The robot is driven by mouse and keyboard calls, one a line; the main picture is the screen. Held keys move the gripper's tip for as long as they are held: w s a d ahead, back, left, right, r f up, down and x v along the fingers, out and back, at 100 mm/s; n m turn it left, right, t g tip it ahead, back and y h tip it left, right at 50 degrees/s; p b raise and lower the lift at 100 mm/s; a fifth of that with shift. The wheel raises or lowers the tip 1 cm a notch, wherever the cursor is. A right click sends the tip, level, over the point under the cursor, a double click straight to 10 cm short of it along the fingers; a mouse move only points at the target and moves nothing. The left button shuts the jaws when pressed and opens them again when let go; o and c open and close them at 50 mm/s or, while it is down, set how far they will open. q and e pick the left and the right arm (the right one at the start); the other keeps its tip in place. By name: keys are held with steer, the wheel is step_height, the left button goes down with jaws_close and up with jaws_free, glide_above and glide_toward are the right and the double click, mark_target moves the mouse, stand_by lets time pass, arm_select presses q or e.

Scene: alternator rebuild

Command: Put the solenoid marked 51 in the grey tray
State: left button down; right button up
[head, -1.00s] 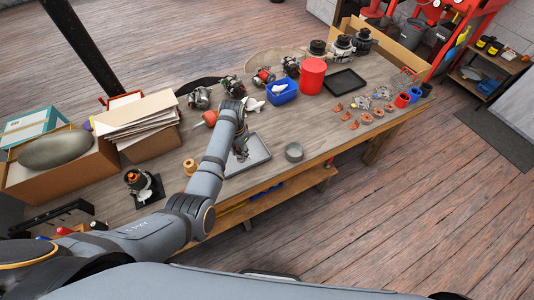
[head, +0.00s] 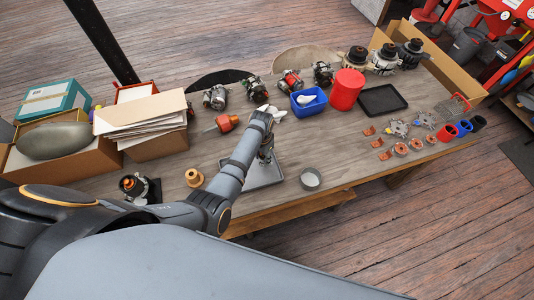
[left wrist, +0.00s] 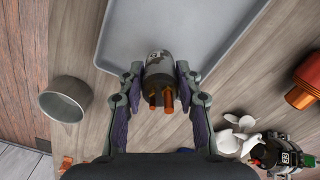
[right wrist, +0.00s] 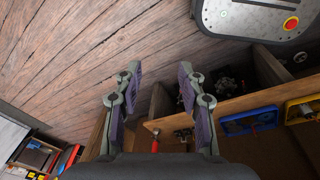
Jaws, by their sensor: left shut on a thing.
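The grey tray (head: 270,181) lies flat on the workbench; its bare floor and near rim also show in the left wrist view (left wrist: 185,22). My left gripper (head: 266,152) is at the tray in the head view, pointing down. In the left wrist view it is shut on a dark cylindrical solenoid (left wrist: 158,66) with copper-coloured terminals. The solenoid overlaps the tray's near edge in that view; I cannot tell its height above it. A pale mark on it is unreadable. My right gripper (right wrist: 157,82) is open and empty in the right wrist view, and out of the head view.
A grey round cup (head: 310,179) stands right of the tray. A blue bin (head: 308,107), red canister (head: 347,90) and black tray (head: 382,101) stand farther back. Boxes with papers (head: 146,115) fill the left. Below my right gripper are floorboards and a wooden shelf (right wrist: 230,105).

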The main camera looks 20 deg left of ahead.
mark_target(263, 161)
arm_select(q)
steer(key=shift+s+d, duration=0.1)
steer(key=shift+s, duration=0.15)
step_height(263, 161, down, 2)
steer(key=b, duration=0.3)
steer(key=shift+w+f, duration=0.15)
steer(key=shift+f, duration=0.05)
steer(key=shift+w+f+b, duration=0.25)
steer(key=shift+f+b, duration=0.4)
steer(key=shift+f, duration=0.1)
steer(key=shift+w, duration=0.2)
steer(key=shift+s+r, duration=0.1)
steer(key=shift+s, duration=0.15)
steer(key=c, duration=0.9)
jaws_free()
steer(key=shift+r, duration=0.3)
step_height(263, 161, up, 12)
steer(key=shift+f, duration=0.2)
arm_select(e)
steer(key=f, duration=0.3)
steer(key=s+a+f, duration=0.1)
steer(key=f, duration=0.1)
steer(key=shift+f, duration=0.1)
steer(key=shift+s, duration=0.1)
